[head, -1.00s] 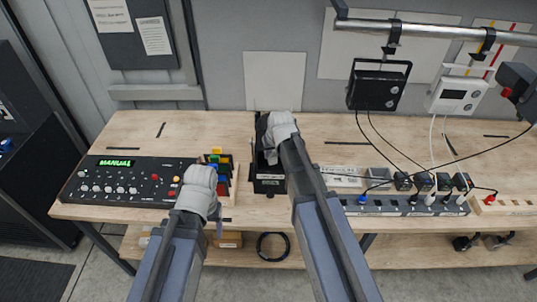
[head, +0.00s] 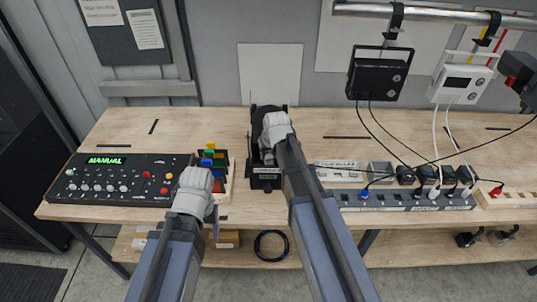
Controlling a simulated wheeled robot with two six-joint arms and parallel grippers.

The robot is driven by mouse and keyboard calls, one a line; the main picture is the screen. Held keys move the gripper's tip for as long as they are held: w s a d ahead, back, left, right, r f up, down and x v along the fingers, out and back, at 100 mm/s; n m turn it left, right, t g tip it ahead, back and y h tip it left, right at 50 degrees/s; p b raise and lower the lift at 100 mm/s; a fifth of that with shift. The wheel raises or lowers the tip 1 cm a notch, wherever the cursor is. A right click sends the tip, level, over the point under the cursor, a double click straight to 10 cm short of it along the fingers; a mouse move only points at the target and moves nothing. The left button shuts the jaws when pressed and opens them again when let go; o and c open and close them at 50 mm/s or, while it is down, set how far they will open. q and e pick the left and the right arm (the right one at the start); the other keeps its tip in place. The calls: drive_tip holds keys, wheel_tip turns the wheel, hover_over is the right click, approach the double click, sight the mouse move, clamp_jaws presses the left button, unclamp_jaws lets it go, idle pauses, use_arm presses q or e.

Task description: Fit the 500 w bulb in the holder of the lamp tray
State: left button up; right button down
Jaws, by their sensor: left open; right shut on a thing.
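A black open-topped unit (head: 265,184) with a pale label on its front stands mid-bench; it looks like the lamp tray, but I cannot read the label. A dark part stands up at its back. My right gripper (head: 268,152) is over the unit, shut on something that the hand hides. I cannot make out the 500 w bulb or the holder. My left gripper (head: 198,172) is open, in front of and just left of a rack of coloured blocks (head: 217,160), and its fingertips are mostly hidden.
A black control panel (head: 118,181) showing MANUAL lies at left. A power strip (head: 400,201) with several plugs lies at right, behind it a small grey tray (head: 382,169). Cables cross the right side. A black lamp (head: 377,80) hangs from a rail. The bench's back left is clear.

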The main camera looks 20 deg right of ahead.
drive_tip(key=shift+f+b, duration=1.55)
drive_tip(key=shift+f, duration=0.3)
drive_tip(key=shift+m+h, duration=0.7)
drive_tip(key=shift+m, duration=1)
drive_tip(key=shift+w, duration=0.15)
drive_tip(key=shift+f+b, duration=1.05)
drive_tip(key=shift+b, duration=0.05)
drive_tip(key=shift+c, duration=2.1)
unclamp_jaws()
